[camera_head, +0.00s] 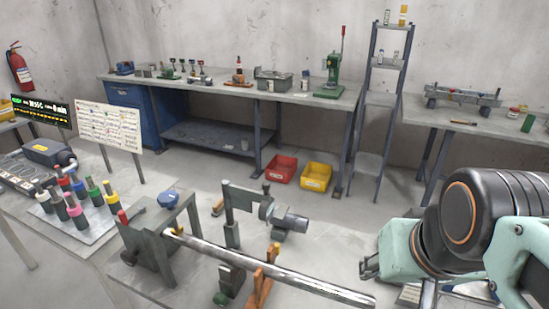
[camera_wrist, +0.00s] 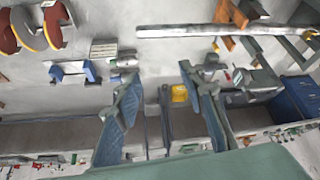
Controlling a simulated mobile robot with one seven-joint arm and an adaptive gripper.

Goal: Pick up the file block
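I cannot make out for sure which thing is the file block. Small objects stand on the long back workbench (camera_head: 225,80), too small to identify. My gripper (camera_head: 368,266) is at the lower right of the head view, to the right of the long steel bar (camera_head: 275,268) and apart from it. In the wrist view my gripper (camera_wrist: 160,75) shows two spread fingers with blue inner pads. It is open, with nothing held between the fingers. The wrist picture looks upside down.
A low stand (camera_head: 150,250) bears the bar in front. A rack of coloured-capped handles (camera_head: 85,228) stands left. Red (camera_head: 281,169) and yellow (camera_head: 316,177) bins lie on the floor. A narrow shelf (camera_head: 372,130) stands beside the right-hand bench (camera_head: 430,112).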

